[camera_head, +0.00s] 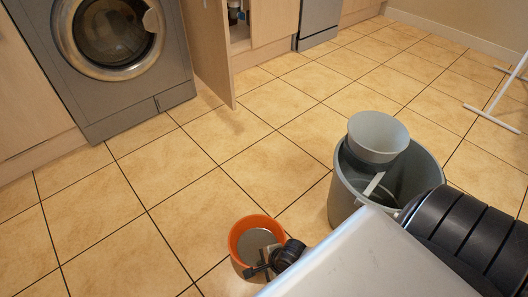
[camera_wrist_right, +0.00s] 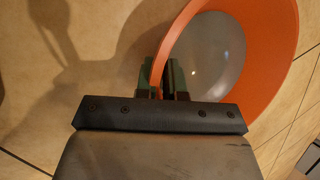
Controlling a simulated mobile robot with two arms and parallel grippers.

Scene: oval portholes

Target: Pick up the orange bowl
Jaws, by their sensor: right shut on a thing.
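The orange bowl (camera_head: 237,231), with a grey inner bottom, is at the lower middle of the head view. It fills the upper right of the right wrist view (camera_wrist_right: 278,55). My right gripper (camera_head: 264,266) reaches it from the lower right. In the right wrist view its fingers (camera_wrist_right: 165,78) are shut on the bowl's rim, one on each side of the wall. I cannot tell for sure whether the bowl touches the floor. My left gripper is not in view.
A large grey bucket (camera_head: 343,191) stands right of the bowl, with a lighter grey bowl (camera_head: 378,138) at its top. An open cupboard door (camera_head: 210,50) and a washing machine (camera_head: 120,95) are at the back. A white rack (camera_head: 492,117) is at the right. The tiled floor left is clear.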

